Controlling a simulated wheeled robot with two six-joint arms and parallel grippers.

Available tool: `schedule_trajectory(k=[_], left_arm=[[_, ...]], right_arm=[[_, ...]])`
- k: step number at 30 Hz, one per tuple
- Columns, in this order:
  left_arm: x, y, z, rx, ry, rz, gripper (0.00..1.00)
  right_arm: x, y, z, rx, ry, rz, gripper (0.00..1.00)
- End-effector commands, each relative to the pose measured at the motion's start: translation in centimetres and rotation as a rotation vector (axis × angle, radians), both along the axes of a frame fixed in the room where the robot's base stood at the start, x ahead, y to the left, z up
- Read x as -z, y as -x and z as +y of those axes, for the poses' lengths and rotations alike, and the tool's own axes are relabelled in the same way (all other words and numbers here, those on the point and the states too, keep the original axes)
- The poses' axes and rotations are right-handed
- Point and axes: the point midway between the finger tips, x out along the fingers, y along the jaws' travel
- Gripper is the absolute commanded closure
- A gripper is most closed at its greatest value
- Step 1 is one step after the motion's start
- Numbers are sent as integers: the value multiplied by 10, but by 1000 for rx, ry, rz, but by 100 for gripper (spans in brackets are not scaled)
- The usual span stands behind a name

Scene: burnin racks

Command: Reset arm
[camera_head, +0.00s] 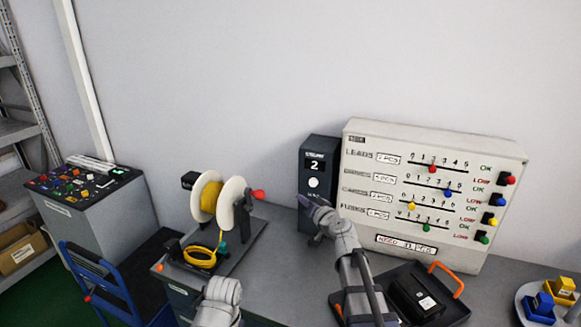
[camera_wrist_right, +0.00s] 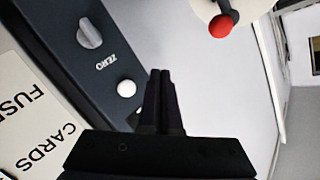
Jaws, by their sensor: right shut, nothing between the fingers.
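My right gripper (camera_head: 316,207) is in front of the dark counter box with a display reading 2 (camera_head: 316,168). In the right wrist view the fingers of my right gripper (camera_wrist_right: 161,75) are together with nothing between them. The box's white button and a grey knob marked ZERO (camera_wrist_right: 89,33) show left of the fingers there. I cannot tell whether the fingertips touch the box. Of my left arm only a pale link shows at the bottom of the head view; the left gripper is not seen.
A cable reel (camera_head: 232,203) with yellow cable stands left on the bench (camera_head: 282,262). A large panel with sliders (camera_head: 388,220) stands right. A black tray (camera_head: 455,313) holds a dark block (camera_head: 415,297). A round dish (camera_head: 522,300) holds blue and yellow pieces. A blue cart (camera_head: 95,270) stands left.

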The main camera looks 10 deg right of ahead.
Motion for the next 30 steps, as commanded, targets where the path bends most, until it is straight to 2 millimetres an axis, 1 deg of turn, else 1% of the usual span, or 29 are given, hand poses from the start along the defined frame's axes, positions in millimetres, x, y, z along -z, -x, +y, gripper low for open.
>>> schedule_trajectory(k=[1, 2, 3, 5, 6, 8, 9, 11, 12, 13, 14, 15, 17, 18, 21, 24, 25, 27, 30], left_arm=[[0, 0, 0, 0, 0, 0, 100], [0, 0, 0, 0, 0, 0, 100], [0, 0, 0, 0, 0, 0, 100], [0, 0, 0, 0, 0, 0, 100], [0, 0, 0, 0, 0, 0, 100], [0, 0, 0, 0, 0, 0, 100], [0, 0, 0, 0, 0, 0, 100], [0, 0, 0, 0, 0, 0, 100], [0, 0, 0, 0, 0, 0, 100], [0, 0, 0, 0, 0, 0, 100], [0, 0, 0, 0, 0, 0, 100], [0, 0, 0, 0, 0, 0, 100], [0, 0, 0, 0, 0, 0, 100], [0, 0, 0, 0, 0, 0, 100], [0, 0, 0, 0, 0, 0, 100], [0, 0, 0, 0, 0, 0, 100], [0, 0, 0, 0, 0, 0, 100], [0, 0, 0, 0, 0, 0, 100], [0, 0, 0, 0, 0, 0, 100]], right_arm=[[6, 7, 19, -45, 16, 23, 100], [11, 12, 32, -79, 32, 42, 100], [19, 20, 52, -134, 55, 75, 100], [35, 38, 86, -227, 100, 141, 100], [48, 53, 108, -292, 136, 194, 100], [70, 78, 138, -384, 194, 285, 100], [84, 97, 156, -442, 236, 350, 100], [107, 129, 176, -519, 306, 458, 100], [121, 153, 186, -564, 358, 537, 100], [132, 170, 192, -593, 399, 597, 100], [142, 188, 195, -617, 441, 658, 100], [154, 211, 197, -640, 500, 742, 100], [168, 244, 194, -657, 586, 864, 100], [174, 264, 190, -657, 643, 940, 100], [182, 302, 175, -631, 763, 1092, 100], [183, 324, 162, -591, 842, 1189, 100], [183, 329, 159, -582, 858, 1208, 100], [183, 335, 155, -566, 882, 1237, 100], [182, 337, 152, -555, 893, 1253, 100]])
